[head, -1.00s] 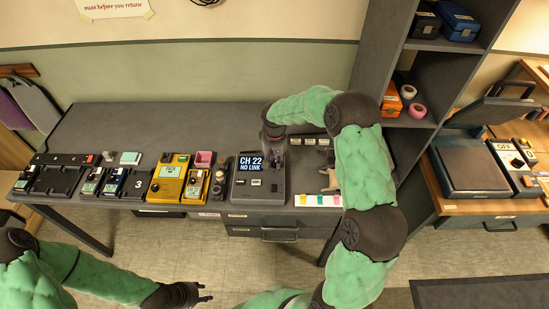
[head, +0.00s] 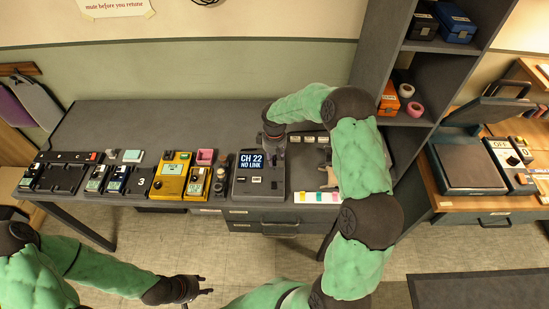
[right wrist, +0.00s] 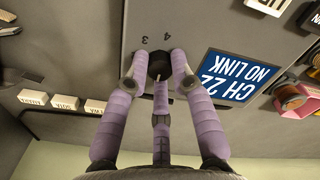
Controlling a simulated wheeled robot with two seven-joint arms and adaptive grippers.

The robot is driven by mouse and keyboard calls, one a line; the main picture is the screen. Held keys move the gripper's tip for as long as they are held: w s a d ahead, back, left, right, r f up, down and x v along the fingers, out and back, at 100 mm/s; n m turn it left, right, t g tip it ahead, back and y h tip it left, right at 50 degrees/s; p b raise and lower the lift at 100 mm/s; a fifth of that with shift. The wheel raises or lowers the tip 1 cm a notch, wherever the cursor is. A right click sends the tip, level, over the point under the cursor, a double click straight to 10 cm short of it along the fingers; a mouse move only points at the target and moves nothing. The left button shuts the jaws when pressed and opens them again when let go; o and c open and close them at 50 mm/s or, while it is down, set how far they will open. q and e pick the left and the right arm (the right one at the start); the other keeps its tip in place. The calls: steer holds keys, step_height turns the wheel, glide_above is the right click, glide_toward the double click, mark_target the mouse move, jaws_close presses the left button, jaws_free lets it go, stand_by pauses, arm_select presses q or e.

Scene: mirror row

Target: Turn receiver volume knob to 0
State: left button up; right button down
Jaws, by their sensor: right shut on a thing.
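The receiver (head: 245,189) is a grey box with a blue display (head: 251,161) reading "CH 22 NO LINK". In the right wrist view its grey panel (right wrist: 190,25) carries the numerals 3 and 4 beside a dark round knob (right wrist: 159,67). My right gripper (right wrist: 160,58) has its lilac fingers closed around this knob. In the head view the right hand reaches down onto the receiver's right part and hides the knob. My left gripper (head: 207,285) is open and empty, in front of the table, away from the receiver.
Yellow pedals (head: 171,180) and several other pedals stand left of the receiver. A pink box (head: 205,156) is close by. A strip with coloured tabs (head: 315,197) lies to the right. A dark shelf (head: 380,60) rises behind my right arm. The table's back left is clear.

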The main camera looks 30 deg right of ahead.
mark_target(274, 160)
steer(key=c, duration=1.1)
jaws_free()
steer(key=shift+o, duration=0.2)
step_height(274, 160, up, 12)
steer(key=shift+f, duration=0.1)
